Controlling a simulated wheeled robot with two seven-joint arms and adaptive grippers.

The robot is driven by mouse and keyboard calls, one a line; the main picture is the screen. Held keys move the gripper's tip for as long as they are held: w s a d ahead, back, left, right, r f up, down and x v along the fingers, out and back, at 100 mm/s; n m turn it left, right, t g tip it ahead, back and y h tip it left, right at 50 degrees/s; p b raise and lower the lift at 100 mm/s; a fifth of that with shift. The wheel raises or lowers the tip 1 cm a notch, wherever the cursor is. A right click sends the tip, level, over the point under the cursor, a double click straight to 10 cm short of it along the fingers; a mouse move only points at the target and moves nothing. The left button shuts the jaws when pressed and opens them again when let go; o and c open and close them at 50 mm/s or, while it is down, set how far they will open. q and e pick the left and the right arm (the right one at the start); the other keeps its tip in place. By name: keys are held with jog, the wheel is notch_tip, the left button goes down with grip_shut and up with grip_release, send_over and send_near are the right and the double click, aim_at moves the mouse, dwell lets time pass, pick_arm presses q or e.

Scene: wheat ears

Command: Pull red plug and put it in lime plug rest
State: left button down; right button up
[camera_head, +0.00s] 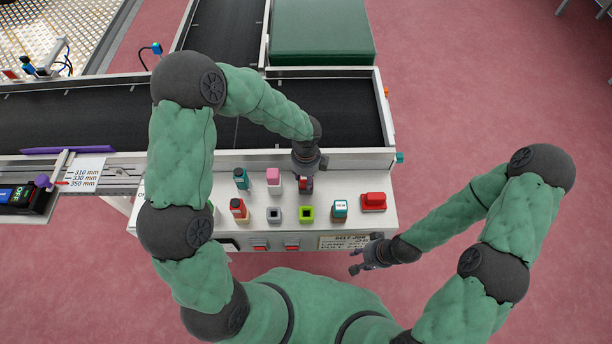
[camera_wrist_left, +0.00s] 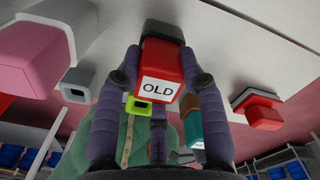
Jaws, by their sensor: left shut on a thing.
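The red plug (camera_head: 305,184) is mostly hidden under my left gripper in the head view. In the left wrist view the red plug (camera_wrist_left: 162,72) shows a white "OLD" label and a dark base at the white panel; I cannot tell whether it is seated. My left gripper (camera_head: 305,176) is shut on it, with one finger on each side. The lime plug rest (camera_head: 306,214), a square holder with a dark opening, is empty and just in front of the gripper; it also shows in the wrist view (camera_wrist_left: 138,106). My right gripper (camera_head: 362,259) is open and empty, off the panel's front edge.
On the panel (camera_head: 210,240) stand a grey empty holder (camera_head: 274,214), a pink block (camera_head: 273,178), a teal plug (camera_head: 240,176), a red-and-brown plug (camera_head: 238,208), a teal-and-brown plug (camera_head: 340,208) and a red switch (camera_head: 373,201). A black conveyor (camera_head: 345,115) lies behind.

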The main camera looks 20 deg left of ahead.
pick_arm(q)
jog(key=shift+r+p, duration=0.6)
jog(key=shift+p, duration=0.1)
dwell(0.3)
jog(key=c, duration=1.6)
grip_release()
jog(key=shift+c, duration=0.2)
grip_shut()
jog(key=shift+r+p, duration=2.2)
jog(key=shift+r, duration=0.05)
